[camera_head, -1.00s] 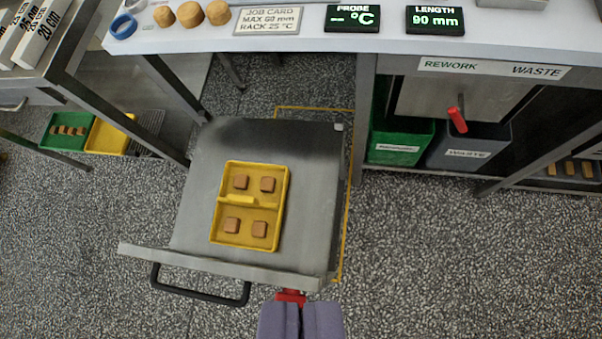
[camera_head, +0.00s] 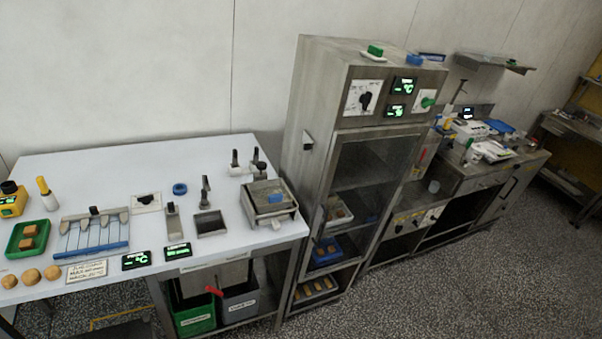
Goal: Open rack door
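The rack is a tall steel cabinet (camera_head: 318,95) in the middle of the view, standing at the right end of the white bench. Its front has a tall framed door area (camera_head: 370,160), through which shelves show. A tray with pale items (camera_head: 338,212), a blue tray (camera_head: 325,252) and a low tray of brown pieces (camera_head: 315,290) sit inside. I cannot tell whether a clear pane closes the front. A dark upright piece near the front's left edge may be a handle, but it is too small to tell. My gripper is out of view.
The white bench (camera_head: 110,175) at left carries tools, a green tray (camera_head: 28,239) and displays. Below it stand a green bin (camera_head: 193,312) and a grey bin (camera_head: 240,300). A steel counter (camera_head: 480,170) adjoins the rack at right. Speckled floor (camera_head: 430,290) is clear in front.

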